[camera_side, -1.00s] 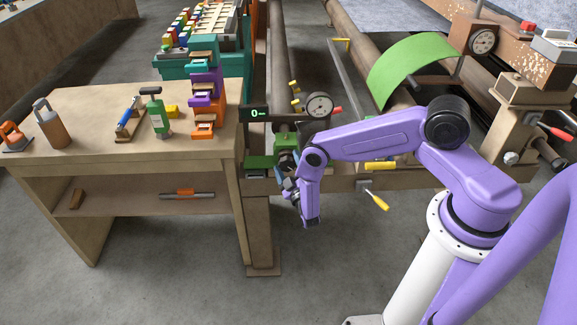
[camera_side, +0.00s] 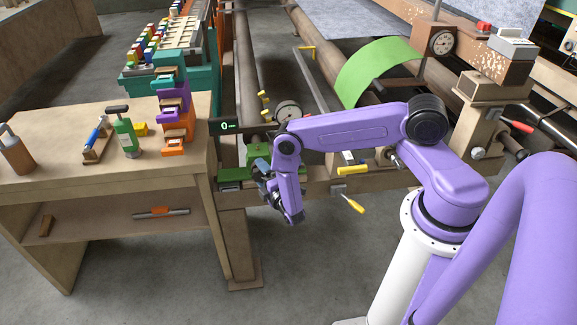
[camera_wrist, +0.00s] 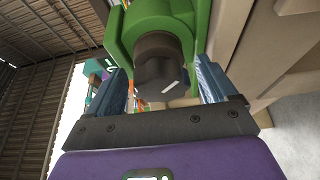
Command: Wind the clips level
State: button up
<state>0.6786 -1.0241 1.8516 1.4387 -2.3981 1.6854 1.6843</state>
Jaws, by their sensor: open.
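A green bracket (camera_side: 262,152) sits on the machine's front rail, and a green base (camera_side: 232,176) lies at the rail's left end. In the wrist view the green bracket (camera_wrist: 117,32) holds a dark round knob (camera_wrist: 160,62). My gripper (camera_side: 265,183) is in front of the bracket in the side view. In the wrist view my gripper (camera_wrist: 163,85) is open, with one blue finger on each side of the knob. Contact cannot be told. Several yellow pieces, perhaps the clips (camera_side: 265,114), stand behind the bracket. A small dark display (camera_side: 227,127) stands left of them.
A yellow-handled tool (camera_side: 352,203) hangs at the front rail. A green felt sheet (camera_side: 380,67) drapes over a roller.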

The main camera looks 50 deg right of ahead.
jog(key=n+g, duration=0.1)
jog(key=n, duration=0.3)
jog(key=shift+r+g, duration=0.15)
jog(key=shift+g, duration=0.25)
jog(key=n+g, duration=0.1)
jog(key=n, duration=0.2)
jog(key=shift+w+a+r+n+g, duration=0.1)
jog(key=shift+n+g, duration=0.2)
jog(key=shift+g, duration=0.1)
jog(key=n+g+h, duration=0.1)
jog(key=n+g, duration=0.1)
jog(key=n, duration=0.1)
jog(key=shift+h, duration=0.3)
jog(key=n+g+h, duration=0.1)
jog(key=n, duration=0.2)
jog(key=shift+w+a+g, duration=0.1)
jog(key=shift+a+g, duration=0.05)
jog(key=shift+g, duration=0.15)
jog(key=v, duration=1.7)
jog(key=s+r+m+g, duration=0.2)
jog(key=s+r+m, duration=0.2)
jog(key=r, duration=0.3)
jog(key=s+r+m+g, duration=0.3)
jog(key=s+r+m, duration=0.1)
jog(key=r, duration=0.4)
jog(key=shift+s+a+m+y, duration=0.2)
jog(key=shift+s+m+y, duration=0.1)
jog(key=shift+s+y, duration=0.1)
jog(key=shift+w, duration=0.1)
